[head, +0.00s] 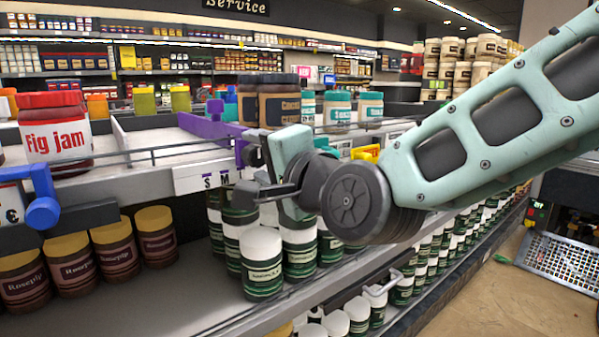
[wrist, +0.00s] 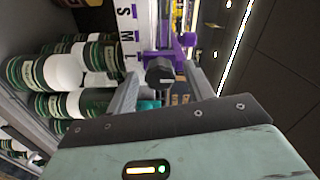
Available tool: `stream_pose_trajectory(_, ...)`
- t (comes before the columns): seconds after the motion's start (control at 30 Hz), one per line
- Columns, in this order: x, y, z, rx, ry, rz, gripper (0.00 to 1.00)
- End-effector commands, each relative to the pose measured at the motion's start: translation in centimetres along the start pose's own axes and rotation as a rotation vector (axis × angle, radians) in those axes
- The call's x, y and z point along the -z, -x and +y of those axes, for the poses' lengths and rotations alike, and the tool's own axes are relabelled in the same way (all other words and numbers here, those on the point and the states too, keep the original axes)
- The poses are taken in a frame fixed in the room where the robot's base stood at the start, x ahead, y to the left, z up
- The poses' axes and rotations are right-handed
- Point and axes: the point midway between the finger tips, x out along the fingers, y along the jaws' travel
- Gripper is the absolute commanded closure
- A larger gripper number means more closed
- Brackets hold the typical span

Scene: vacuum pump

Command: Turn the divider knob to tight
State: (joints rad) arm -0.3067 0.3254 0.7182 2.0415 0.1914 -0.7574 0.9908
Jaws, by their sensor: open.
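A purple divider (head: 203,126) stands on the upper shelf, with its clamp at the shelf's front edge, partly behind my gripper (head: 246,175). In the wrist view the purple clamp (wrist: 166,52) carries a dark, faceted knob (wrist: 160,71). My gripper (wrist: 160,80) is open, with one grey finger on each side of the knob. The knob lies between the fingertips; I see no clear contact. A white strip with the letters S, M and L (wrist: 127,30) runs beside the clamp. In the head view my gripper hides the knob.
A blue divider clamp (head: 42,212) sits at the left beside a fig jam jar (head: 55,135). Dark jars (head: 268,104) stand behind my gripper. A thin wire rail runs along the upper shelf.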

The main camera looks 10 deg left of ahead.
Motion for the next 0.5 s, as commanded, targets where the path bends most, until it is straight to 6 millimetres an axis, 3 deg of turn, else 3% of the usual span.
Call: stream_pose_trajectory(0.5,0.0,11.6,-0.2,-0.002,0.005,0.0,0.48)
